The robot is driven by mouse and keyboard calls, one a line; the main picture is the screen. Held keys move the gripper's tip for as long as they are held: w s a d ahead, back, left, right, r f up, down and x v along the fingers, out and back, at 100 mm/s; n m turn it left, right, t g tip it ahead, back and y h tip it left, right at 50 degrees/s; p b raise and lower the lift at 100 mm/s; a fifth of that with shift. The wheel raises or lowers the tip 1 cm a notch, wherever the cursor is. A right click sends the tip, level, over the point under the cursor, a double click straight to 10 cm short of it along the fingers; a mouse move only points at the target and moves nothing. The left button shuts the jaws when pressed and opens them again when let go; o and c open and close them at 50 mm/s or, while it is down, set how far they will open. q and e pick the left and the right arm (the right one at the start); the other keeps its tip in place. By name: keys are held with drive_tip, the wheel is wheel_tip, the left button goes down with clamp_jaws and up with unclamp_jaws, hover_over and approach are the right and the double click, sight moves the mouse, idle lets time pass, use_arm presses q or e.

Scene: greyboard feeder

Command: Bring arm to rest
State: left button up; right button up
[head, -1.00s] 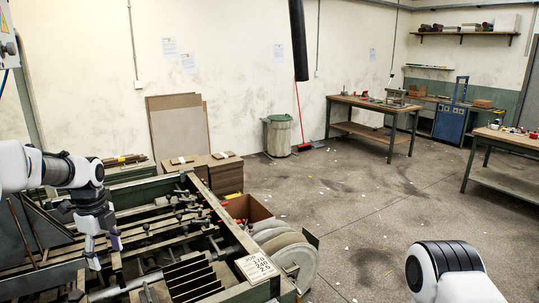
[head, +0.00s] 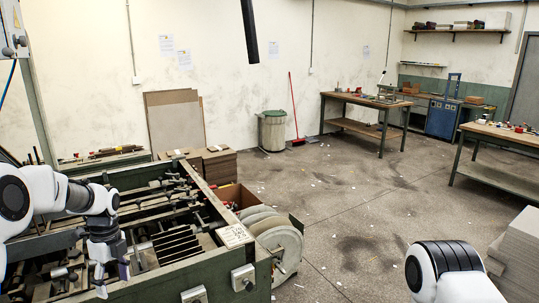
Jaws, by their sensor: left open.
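My left arm comes in from the left in the head view. Its gripper (head: 112,272) points down, open and empty, over the near left part of the green feeder machine (head: 205,272). I cannot tell how far its fingertips are above the machine's bars. My right arm shows only as a white and black link at the bottom right; its gripper is out of view.
White reels (head: 280,245) are on the machine's right side. A bin (head: 272,131) and workbenches (head: 363,103) stand further back. Grey blocks (head: 520,245) are at right.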

use_arm(q)
drive_tip(key=s+d+f+g+b, duration=0.2)
drive_tip(key=s+d+f, duration=0.1)
drive_tip(key=s+f, duration=0.55)
drive_tip(key=s+d+f+g+b, duration=0.15)
drive_tip(key=s+d+f, duration=0.35)
drive_tip(key=f, duration=0.6)
drive_tip(key=s+d+f+n+t+b, duration=0.1)
drive_tip(key=s+d+f+n+t, duration=0.1)
drive_tip(key=s+f+n, duration=0.4)
drive_tip(key=s+d+f+n+t+b, duration=0.2)
drive_tip(key=s+f+n, duration=0.5)
drive_tip(key=s+n, duration=0.8)
drive_tip(key=shift+s+d+n+t, duration=0.4)
drive_tip(key=shift+s+d+t, duration=0.15)
drive_tip(key=shift+s+t, duration=0.15)
drive_tip(key=shift+c, duration=0.3)
